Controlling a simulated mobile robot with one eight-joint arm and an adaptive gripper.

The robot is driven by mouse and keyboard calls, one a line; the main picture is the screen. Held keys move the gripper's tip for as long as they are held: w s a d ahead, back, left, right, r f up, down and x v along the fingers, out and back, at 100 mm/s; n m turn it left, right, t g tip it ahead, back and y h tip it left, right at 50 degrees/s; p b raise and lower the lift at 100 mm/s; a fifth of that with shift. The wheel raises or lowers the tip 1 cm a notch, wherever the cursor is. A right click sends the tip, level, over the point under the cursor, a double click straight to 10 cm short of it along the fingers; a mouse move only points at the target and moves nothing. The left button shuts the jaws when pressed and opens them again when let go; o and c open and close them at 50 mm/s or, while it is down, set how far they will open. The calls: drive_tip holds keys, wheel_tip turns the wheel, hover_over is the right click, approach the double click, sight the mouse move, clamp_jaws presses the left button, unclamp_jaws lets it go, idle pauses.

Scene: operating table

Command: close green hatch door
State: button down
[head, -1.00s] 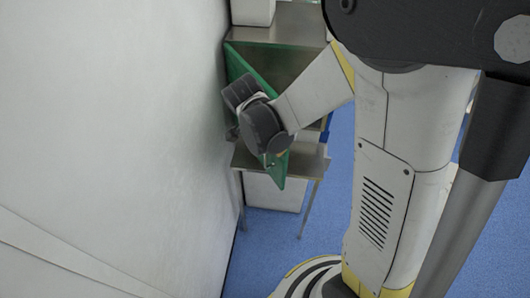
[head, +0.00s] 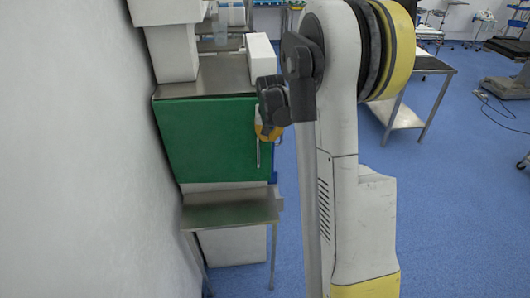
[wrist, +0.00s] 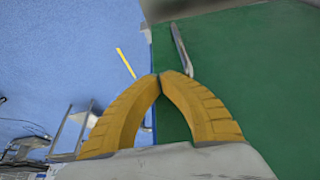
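The green hatch door (head: 208,138) lies flat across the front of the steel cabinet in the head view and looks closed or nearly so; any small gap is too small to tell. A slim metal handle (head: 258,155) runs upright near its right edge. My gripper (head: 266,132) is at the door's upper right edge, beside the handle. In the wrist view, the yellow fingers of my gripper (wrist: 160,75) meet at their tips with nothing seen between them. The tips are by the near end of the handle (wrist: 181,47), over the green door (wrist: 255,70); contact is unclear.
A small steel table (head: 230,213) stands below the door. White boxes (head: 262,57) stand on the cabinet's top (head: 215,77), and a white wall (head: 75,160) closes off the left. Blue floor (head: 440,190) is open to the right, with another table (head: 425,72) farther back.

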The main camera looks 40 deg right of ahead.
drive_tip(key=w+d, duration=0.1)
drive_tip(key=w, duration=0.1)
drive_tip(key=shift+w+d+r, duration=0.1)
drive_tip(key=shift+w+d, duration=0.25)
drive_tip(key=shift+d, duration=0.05)
